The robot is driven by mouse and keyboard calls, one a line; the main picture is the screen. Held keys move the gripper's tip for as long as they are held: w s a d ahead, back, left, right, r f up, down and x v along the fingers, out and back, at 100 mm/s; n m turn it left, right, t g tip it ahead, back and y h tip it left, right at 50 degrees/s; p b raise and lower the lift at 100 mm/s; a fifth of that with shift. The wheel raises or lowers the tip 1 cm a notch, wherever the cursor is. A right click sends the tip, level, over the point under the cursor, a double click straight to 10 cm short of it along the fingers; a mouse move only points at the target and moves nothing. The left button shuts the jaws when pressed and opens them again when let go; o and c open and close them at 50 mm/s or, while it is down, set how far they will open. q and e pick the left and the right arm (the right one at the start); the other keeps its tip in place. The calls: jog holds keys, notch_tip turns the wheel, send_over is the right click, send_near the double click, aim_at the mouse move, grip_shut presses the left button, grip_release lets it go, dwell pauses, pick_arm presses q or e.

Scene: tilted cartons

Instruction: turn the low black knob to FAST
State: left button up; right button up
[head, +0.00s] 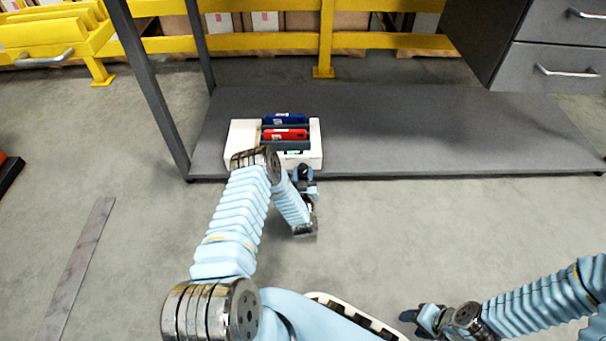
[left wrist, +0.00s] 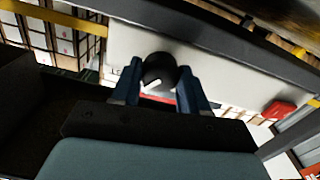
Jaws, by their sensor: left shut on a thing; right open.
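The low black knob (left wrist: 158,70) sits on the pale front panel (left wrist: 205,55) of a white device (head: 314,140). My left gripper (head: 303,176) is at the front of the device. In the left wrist view its two blue fingers are shut on the knob, one on each side. A white mark shows on the knob, pointing toward the lower left of that picture. No FAST label can be read. In the head view the knob is hidden by my gripper and arm. My right gripper (head: 426,318) is open and empty, low over the floor, away from the device.
The device stands near the front edge of a grey shelf (head: 430,130). A blue item (head: 284,118) and a red item (head: 285,134) sit in its top. A red block (left wrist: 278,110) shows beside the knob panel. A grey post (head: 155,90) stands left; the shelf's right side is clear.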

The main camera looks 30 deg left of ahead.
pick_arm(q)
jog(key=shift+m, duration=0.7)
jog(key=shift+f, duration=0.1)
jog(key=o, duration=1.1)
jog(key=shift+c, duration=0.2)
jog(key=p+v, duration=0.3)
jog(key=v, duration=1.1)
jog(key=shift+a, duration=0.15)
